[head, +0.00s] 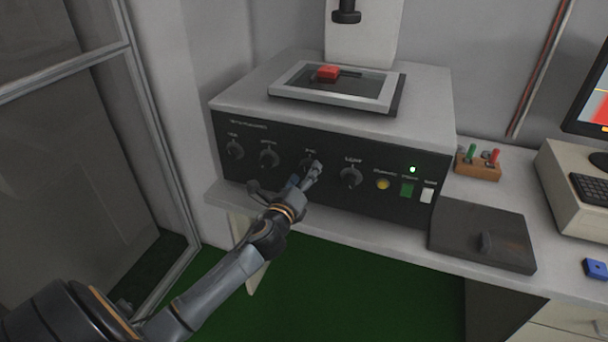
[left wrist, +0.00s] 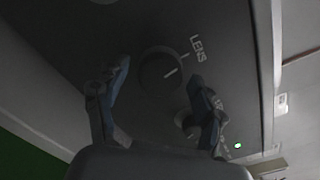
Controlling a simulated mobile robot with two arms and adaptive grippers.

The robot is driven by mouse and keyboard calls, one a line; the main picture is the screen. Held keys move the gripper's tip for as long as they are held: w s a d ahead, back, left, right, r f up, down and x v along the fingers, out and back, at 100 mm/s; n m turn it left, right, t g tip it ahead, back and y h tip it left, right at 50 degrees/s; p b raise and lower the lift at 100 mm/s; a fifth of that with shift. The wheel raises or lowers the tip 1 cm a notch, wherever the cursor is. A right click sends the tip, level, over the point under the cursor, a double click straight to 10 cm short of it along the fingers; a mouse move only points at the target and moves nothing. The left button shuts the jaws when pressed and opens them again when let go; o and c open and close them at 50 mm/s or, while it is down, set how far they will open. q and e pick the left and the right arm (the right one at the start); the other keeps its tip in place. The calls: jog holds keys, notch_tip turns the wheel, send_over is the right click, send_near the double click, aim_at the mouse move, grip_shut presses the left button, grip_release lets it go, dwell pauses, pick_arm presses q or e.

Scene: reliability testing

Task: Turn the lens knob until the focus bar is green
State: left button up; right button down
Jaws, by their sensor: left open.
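The lens knob (left wrist: 160,70) is a dark round knob with a pale pointer line, beside the printed word LENS in the left wrist view. In the head view a partly hidden knob (head: 307,161) on the black front panel sits at my left gripper (head: 306,174). My left gripper is open, with its fingers on either side of the lens knob in the left wrist view; contact cannot be told. The monitor (head: 592,98) is cut off at the right edge and shows red and yellow areas. I cannot make out a focus bar. My right gripper is not in view.
Other knobs (head: 268,157) (head: 350,177) flank this one on the panel. Further right are a yellow button (head: 382,184), a green button (head: 407,190) and a white switch (head: 428,195). A dark pad (head: 470,238) lies on the bench. A tray (head: 290,87) with a red piece sits on top.

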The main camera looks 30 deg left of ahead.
pick_arm(q)
jog(key=shift+w, duration=0.1)
jog(key=c, duration=1.1)
jog(key=shift+c, duration=0.3)
jog(key=shift+n, duration=0.3)
jog(key=n, duration=0.5)
jog(key=shift+p, duration=0.4)
jog(key=n+p, duration=0.1)
jog(key=n, duration=0.5)
jog(key=shift+f, duration=0.1)
jog(key=o, duration=1.2)
jog(key=shift+c, duration=0.2)
